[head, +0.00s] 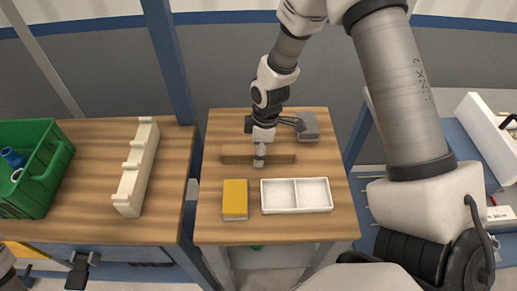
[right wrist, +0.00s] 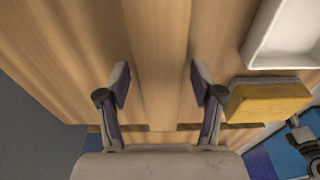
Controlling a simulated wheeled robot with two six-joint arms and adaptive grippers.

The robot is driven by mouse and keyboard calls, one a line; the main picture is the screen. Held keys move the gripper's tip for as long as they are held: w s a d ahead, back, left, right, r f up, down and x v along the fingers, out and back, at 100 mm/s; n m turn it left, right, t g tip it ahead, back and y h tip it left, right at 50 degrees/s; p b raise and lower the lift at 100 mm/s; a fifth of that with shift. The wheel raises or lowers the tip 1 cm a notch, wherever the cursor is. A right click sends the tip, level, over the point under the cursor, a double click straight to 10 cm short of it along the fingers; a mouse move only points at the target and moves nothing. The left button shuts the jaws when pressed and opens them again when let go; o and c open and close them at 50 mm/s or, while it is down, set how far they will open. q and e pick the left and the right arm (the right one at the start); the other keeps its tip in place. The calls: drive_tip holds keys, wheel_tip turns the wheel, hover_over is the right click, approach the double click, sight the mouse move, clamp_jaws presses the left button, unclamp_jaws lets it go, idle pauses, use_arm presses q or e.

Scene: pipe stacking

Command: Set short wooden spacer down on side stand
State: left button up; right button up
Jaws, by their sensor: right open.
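The short wooden spacer (head: 232,154) is a brown bar lying across the wooden top of the side stand (head: 225,123), behind a yellow block and a white tray. My right gripper (head: 260,155) reaches down over the spacer's middle. In the right wrist view, its two fingers (right wrist: 161,85) are apart, one on each side of the spacer (right wrist: 168,50), with gaps visible between fingers and wood. The fingers cover part of the spacer in the head view. A dark shape that seems to be my left gripper (head: 82,266) is low at the left; its jaws are unclear.
The yellow block (head: 235,198) and the two-compartment white tray (head: 296,181) stand near the stand's front. A grey object (head: 308,126) is at its back right. The left table holds a cream notched rack (head: 135,170) and a green crate (head: 50,165); a gap separates the tables.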

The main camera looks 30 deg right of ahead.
wheel_tip(320, 180, up, 12)
drive_tip(key=d, duration=0.1)
drive_tip(key=shift+s, duration=0.35)
drive_tip(key=shift+d, duration=0.1)
idle(0.3)
